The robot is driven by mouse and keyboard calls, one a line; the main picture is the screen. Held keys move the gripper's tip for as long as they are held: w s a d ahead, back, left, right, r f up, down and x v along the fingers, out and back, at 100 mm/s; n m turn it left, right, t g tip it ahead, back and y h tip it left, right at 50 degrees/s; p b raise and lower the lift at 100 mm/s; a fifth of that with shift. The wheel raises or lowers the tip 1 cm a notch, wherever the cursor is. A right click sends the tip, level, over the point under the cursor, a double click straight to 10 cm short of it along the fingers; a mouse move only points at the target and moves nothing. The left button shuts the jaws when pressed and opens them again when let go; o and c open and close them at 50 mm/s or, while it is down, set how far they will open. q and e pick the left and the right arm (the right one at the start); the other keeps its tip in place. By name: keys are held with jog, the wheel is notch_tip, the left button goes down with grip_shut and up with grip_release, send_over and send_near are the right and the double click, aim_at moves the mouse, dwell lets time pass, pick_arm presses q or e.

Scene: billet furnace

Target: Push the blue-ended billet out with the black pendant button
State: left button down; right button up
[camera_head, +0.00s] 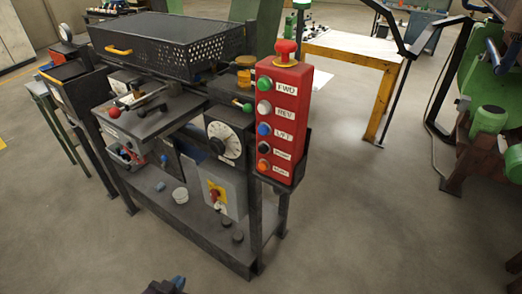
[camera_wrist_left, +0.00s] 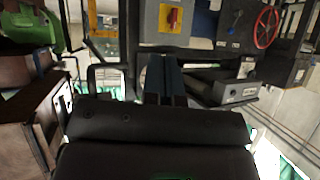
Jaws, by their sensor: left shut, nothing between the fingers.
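The red pendant (camera_head: 284,120) hangs at the right end of the dark furnace bench. Its front has a column of buttons, from top: green, white, blue, black and orange. The black button (camera_head: 262,147) is second from the bottom, with a white label beside it. A red mushroom knob sits on top of the pendant. I cannot make out the blue-ended billet in either view. My left gripper (camera_head: 165,286) shows at the bottom edge, low and well short of the pendant. In the left wrist view its fingers (camera_wrist_left: 165,80) are together and empty. My right gripper is not in view.
A perforated dark box (camera_head: 175,45) stands on the bench. A yellow-legged table (camera_head: 350,48) stands behind right, green machinery (camera_head: 488,120) at far right. The floor in front is clear.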

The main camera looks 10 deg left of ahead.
pick_arm(q)
jog(key=w+d+r+t+h+p, duration=0.1)
jog(key=w+d+r+t+p, duration=0.1)
jog(key=w+d+r, duration=0.5)
jog(key=n+t+p, duration=0.1)
jog(key=t+p, duration=0.1)
jog(key=t, duration=0.7)
send_near(263, 149)
jog(key=a, duration=0.1)
jog(key=s+a+r+n+t+y, duration=0.1)
jog(key=y, duration=0.1)
jog(key=s+a+r+n+t+y, duration=0.1)
jog(key=s+a+r+y, duration=0.1)
jog(key=y, duration=0.1)
jog(key=shift+r+y, duration=0.2)
jog(key=shift+y, duration=0.1)
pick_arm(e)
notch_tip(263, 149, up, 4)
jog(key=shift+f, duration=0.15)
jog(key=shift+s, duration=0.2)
pick_arm(q)
jog(key=w+d+b, duration=0.2)
jog(key=w+d, duration=0.1)
jog(key=w, duration=0.5)
jog(key=shift+b, duration=0.4)
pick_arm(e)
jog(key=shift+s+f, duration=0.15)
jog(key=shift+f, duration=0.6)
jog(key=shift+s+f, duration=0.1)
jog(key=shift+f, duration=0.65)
